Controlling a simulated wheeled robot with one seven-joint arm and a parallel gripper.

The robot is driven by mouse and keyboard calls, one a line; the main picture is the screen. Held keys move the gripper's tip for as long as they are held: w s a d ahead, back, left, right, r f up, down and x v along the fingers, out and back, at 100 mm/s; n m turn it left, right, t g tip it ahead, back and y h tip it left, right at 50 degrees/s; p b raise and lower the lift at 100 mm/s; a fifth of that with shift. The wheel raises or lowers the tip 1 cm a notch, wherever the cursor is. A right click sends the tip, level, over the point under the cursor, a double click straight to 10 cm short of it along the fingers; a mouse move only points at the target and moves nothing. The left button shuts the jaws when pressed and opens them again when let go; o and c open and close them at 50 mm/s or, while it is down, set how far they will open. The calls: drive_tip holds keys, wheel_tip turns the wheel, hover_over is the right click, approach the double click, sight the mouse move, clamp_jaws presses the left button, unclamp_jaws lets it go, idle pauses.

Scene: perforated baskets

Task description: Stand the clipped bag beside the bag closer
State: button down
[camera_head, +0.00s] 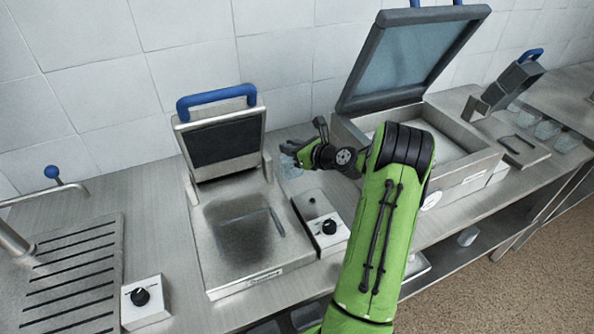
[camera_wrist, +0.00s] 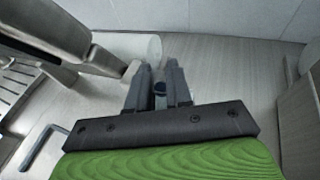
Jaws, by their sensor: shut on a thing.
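My gripper (camera_head: 290,150) is low over the counter, between the press with the blue handle and the open-lidded machine. Its fingers (camera_wrist: 158,88) are shut on a small dark blue piece, which looks like the clip of the clipped bag. A pale, translucent body, seemingly the bag (camera_head: 291,168), shows just below the fingers in the head view. I cannot tell whether its base touches the counter. Which machine is the bag closer is not certain; a grey lever device with a blue handle (camera_head: 519,78) stands at the far right.
The contact press (camera_head: 213,125) stands open to the left of my gripper. A control box with a black knob (camera_head: 329,228) is in front. The open-lidded machine (camera_head: 470,180) is close on the right. Several clear containers (camera_head: 546,130) stand at the far right. Tiled wall lies behind.

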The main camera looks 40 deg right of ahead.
sight(298, 170)
wheel_tip(298, 170, down, 8)
drive_tip(key=shift+r+b, duration=0.15)
drive_tip(key=shift+b, duration=0.45)
drive_tip(key=c, duration=1)
unclamp_jaws()
drive_tip(key=shift+c, duration=0.2)
